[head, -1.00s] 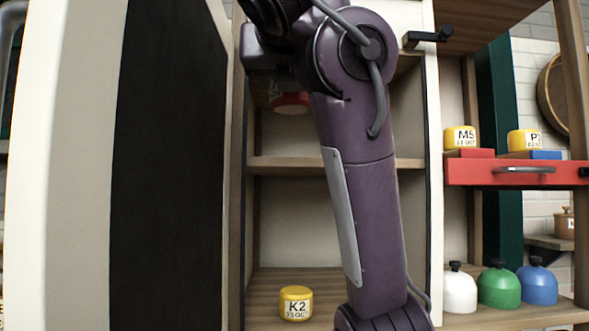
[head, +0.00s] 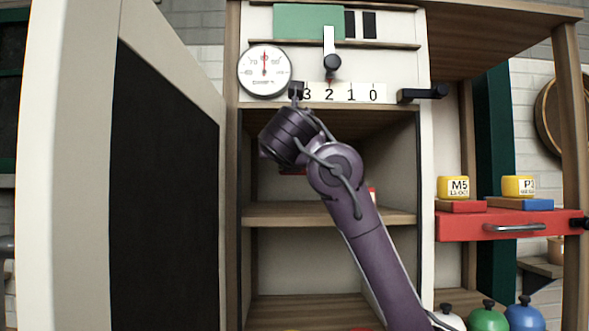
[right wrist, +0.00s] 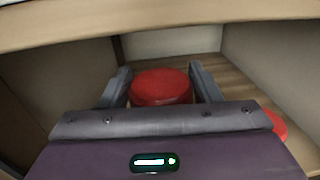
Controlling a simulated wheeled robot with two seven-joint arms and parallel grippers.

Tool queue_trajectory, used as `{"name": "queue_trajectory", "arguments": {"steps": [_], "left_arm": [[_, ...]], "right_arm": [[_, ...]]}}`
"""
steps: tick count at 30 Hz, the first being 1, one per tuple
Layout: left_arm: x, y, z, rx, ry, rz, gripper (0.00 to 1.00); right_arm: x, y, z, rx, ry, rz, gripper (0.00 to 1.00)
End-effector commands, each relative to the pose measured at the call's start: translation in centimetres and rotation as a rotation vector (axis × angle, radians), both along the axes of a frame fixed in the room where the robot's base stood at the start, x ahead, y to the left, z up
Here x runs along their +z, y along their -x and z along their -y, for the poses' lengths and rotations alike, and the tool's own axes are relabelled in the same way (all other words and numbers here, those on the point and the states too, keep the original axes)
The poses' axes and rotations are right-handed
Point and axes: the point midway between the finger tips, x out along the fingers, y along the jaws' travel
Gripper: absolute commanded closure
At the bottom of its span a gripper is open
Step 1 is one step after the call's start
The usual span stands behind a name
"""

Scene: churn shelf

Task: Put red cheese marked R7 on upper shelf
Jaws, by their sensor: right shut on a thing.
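My right gripper (right wrist: 161,88) is shut on a red round cheese (right wrist: 161,86), with one finger on each side of it; no marking on it is readable. In the head view my right arm reaches into the open cabinet's upper compartment, and its wrist hides the fingers. A red sliver (head: 293,172) shows just below the wrist, above the upper shelf (head: 290,216). A second red thing (head: 373,195) stands on that shelf to the right, partly behind my arm; a red thing also shows at right in the right wrist view (right wrist: 277,125). My left gripper is not in view.
The cabinet door (head: 165,180) stands open at the left. A dial (head: 264,72) and a number strip (head: 345,92) sit above the opening. At right, a red drawer (head: 510,226) carries yellow cheeses M5 (head: 453,188) and one partly read P (head: 518,187).

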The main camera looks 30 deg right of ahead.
Motion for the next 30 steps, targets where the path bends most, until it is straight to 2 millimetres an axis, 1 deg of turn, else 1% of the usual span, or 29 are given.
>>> {"name": "queue_trajectory", "arguments": {"steps": [1,4,6,11,18,19,21,30], "left_arm": [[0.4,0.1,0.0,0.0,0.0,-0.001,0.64],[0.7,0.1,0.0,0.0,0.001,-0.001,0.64],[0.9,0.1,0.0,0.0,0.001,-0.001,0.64],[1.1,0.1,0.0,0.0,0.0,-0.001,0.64],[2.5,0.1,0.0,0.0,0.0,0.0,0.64],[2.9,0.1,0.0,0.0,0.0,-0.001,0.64],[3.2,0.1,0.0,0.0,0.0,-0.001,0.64],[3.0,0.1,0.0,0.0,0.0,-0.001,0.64]], "right_arm": [[-0.8,-0.1,0.0,0.001,0.002,-0.004,0.74],[-2.2,0.0,0.0,0.0,0.0,-0.003,0.74],[-2.8,0.0,-0.1,0.0,0.0,-0.001,0.74],[-3.6,0.1,0.0,0.0,-0.001,-0.001,0.74],[-6.3,0.0,0.0,-0.001,0.002,-0.004,0.74],[-6.2,-0.1,0.1,-0.002,0.002,-0.003,0.74],[-6.6,-0.2,0.1,0.0,0.0,-0.001,0.74],[-7.0,-0.2,0.1,0.001,-0.001,0.001,0.74]]}}
